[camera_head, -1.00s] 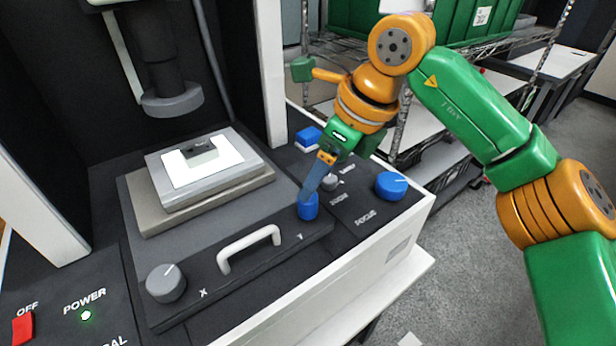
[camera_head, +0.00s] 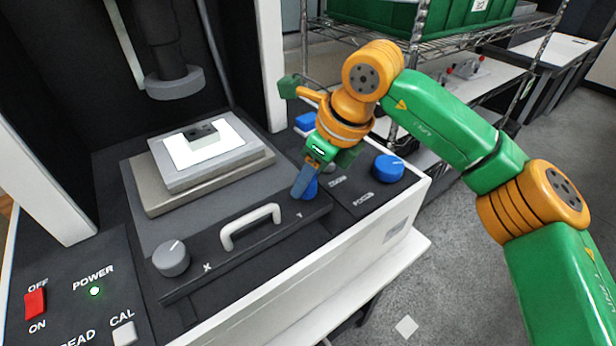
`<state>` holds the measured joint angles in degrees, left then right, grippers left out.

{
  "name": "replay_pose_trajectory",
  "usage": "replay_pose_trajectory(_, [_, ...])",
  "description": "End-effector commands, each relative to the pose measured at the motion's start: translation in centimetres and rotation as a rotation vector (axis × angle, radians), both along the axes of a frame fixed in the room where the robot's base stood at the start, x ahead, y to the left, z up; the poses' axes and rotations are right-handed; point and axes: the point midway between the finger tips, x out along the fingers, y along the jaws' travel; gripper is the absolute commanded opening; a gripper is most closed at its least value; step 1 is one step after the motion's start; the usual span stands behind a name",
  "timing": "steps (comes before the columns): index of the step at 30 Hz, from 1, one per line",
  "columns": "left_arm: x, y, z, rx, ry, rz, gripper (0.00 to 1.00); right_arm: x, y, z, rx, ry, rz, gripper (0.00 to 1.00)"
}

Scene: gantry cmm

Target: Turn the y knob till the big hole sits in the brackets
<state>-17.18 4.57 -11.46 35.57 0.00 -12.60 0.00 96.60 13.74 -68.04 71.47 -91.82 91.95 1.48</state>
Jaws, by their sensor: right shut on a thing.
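My right gripper (camera_head: 303,188) is shut on the blue Y knob (camera_head: 312,187) at the right end of the dark stage front. Its fingers hide part of the knob, and I cannot see the knob's pointer mark. The small dark grey part (camera_head: 201,133) lies on the bright white plate of the stage (camera_head: 243,156). A dark hole shows in its top, but I cannot tell whether it is the big one. The grey lens ring (camera_head: 174,83) hangs above and to the left of the part. No brackets or screen are in view. My left gripper is not in view.
The grey X knob (camera_head: 171,257) and a white handle (camera_head: 251,227) are left of the Y knob. A blue focus knob (camera_head: 388,167) stands to its right. The red power switch (camera_head: 35,303) and lit green lamp (camera_head: 95,291) are at lower left.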

Motion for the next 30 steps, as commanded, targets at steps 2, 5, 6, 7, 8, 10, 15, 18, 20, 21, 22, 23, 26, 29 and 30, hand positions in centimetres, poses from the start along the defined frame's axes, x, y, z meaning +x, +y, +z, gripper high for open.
replay_pose_trajectory(2, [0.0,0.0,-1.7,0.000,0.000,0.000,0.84,0.0,0.1,-0.7,0.000,-0.006,-0.098,0.00])
replay_pose_trajectory(5, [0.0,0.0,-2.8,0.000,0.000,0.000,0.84,0.0,0.1,-0.6,0.000,-0.008,-0.249,0.00])
replay_pose_trajectory(6, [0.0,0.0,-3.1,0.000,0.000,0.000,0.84,0.0,0.1,-0.5,0.000,-0.007,-0.301,0.00])
replay_pose_trajectory(7, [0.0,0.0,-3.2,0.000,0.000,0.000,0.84,0.0,0.1,-0.4,0.000,-0.006,-0.333,0.00])
replay_pose_trajectory(8, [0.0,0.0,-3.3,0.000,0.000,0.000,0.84,0.0,0.1,-0.4,-0.001,-0.005,-0.361,0.00])
replay_pose_trajectory(10, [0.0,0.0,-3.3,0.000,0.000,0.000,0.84,0.0,0.0,-0.2,0.000,-0.004,-0.401,0.00])
replay_pose_trajectory(15, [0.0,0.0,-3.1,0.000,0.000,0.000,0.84,0.0,0.0,0.0,0.001,-0.003,-0.413,0.00])
replay_pose_trajectory(18, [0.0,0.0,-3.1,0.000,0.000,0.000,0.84,0.0,0.0,0.0,0.002,-0.002,-0.412,0.00])
replay_pose_trajectory(20, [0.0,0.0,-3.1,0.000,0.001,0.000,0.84,0.0,0.0,0.0,0.001,-0.002,-0.412,0.55])
replay_pose_trajectory(21, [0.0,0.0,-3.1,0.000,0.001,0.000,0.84,0.0,0.0,0.0,0.001,-0.002,-0.412,0.66])
replay_pose_trajectory(22, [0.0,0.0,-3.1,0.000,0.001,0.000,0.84,0.0,0.0,0.0,0.001,-0.002,-0.412,0.72])
replay_pose_trajectory(23, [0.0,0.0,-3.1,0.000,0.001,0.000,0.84,0.0,0.0,0.0,0.001,-0.002,-0.412,0.72])
replay_pose_trajectory(26, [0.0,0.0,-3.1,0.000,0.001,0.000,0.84,0.0,0.0,0.0,0.001,-0.003,-0.411,0.72])
replay_pose_trajectory(29, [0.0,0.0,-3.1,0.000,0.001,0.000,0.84,0.0,0.0,0.0,0.001,-0.003,-0.411,0.72])
replay_pose_trajectory(30, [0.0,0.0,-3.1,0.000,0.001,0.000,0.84,0.0,0.0,0.1,0.001,-0.003,-0.411,0.72])
